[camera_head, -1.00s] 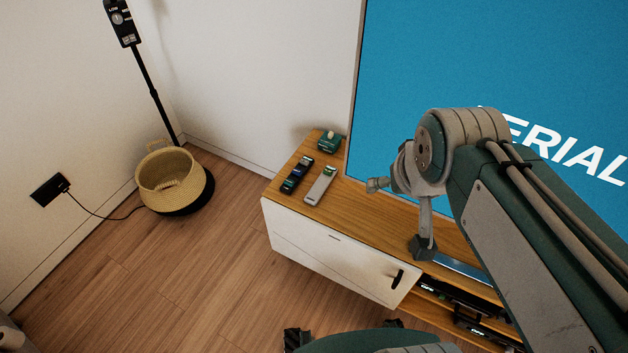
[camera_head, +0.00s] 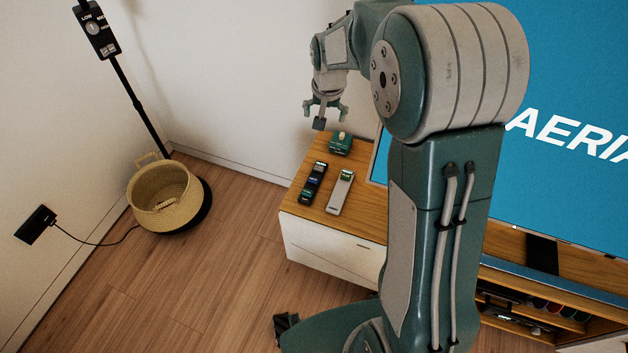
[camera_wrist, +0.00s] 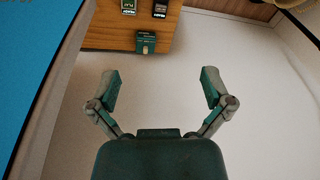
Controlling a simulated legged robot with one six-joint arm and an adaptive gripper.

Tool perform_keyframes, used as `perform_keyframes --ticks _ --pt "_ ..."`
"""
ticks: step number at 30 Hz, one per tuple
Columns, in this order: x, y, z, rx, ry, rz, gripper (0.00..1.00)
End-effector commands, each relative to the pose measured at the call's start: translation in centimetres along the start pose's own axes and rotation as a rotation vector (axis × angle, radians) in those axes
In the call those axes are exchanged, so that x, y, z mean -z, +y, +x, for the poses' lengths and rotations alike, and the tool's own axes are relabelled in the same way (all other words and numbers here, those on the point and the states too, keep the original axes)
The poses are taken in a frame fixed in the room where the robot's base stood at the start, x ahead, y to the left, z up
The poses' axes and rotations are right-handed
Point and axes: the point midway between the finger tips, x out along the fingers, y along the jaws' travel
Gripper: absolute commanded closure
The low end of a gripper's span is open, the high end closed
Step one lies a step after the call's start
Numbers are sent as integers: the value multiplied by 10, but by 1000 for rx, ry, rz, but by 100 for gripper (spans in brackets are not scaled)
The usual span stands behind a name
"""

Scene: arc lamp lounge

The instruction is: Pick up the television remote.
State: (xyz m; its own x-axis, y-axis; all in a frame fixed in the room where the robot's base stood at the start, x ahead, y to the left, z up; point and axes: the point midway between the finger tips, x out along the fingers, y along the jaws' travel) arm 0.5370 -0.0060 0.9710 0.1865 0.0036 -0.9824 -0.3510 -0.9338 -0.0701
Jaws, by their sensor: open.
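Two slim handsets lie side by side on the wooden cabinet top: a black one (camera_head: 313,183) with coloured patches, and a silver-grey one (camera_head: 341,192) with a green patch. I cannot tell which is the television remote. Their ends also show at the top of the wrist view, the black one (camera_wrist: 160,8) right of the silver one (camera_wrist: 128,6). My gripper (camera_head: 325,113) is open and empty, raised above the cabinet's far end, beyond both handsets. In the wrist view my gripper (camera_wrist: 160,88) has its fingers spread with nothing between them.
A small green box (camera_head: 340,143) sits behind the handsets, and it also shows in the wrist view (camera_wrist: 146,42). The large television (camera_head: 560,90) stands right of them. A woven basket (camera_head: 165,200) and a black pole stand on the floor at left.

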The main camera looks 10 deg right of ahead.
Motion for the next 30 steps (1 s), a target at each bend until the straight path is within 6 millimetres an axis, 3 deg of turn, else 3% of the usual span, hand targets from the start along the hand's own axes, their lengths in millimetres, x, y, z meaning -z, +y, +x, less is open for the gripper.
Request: perform_keyframes --ticks 1,9,18,21,30 --pt "6 -4 20 -8 -18 12 0" --pt "27 -14 118 -39 -83 98 0" --pt "28 -12 231 -75 -149 191 0" --pt "25 -11 254 -83 -160 210 0" --pt "19 -9 292 -90 -170 223 0"
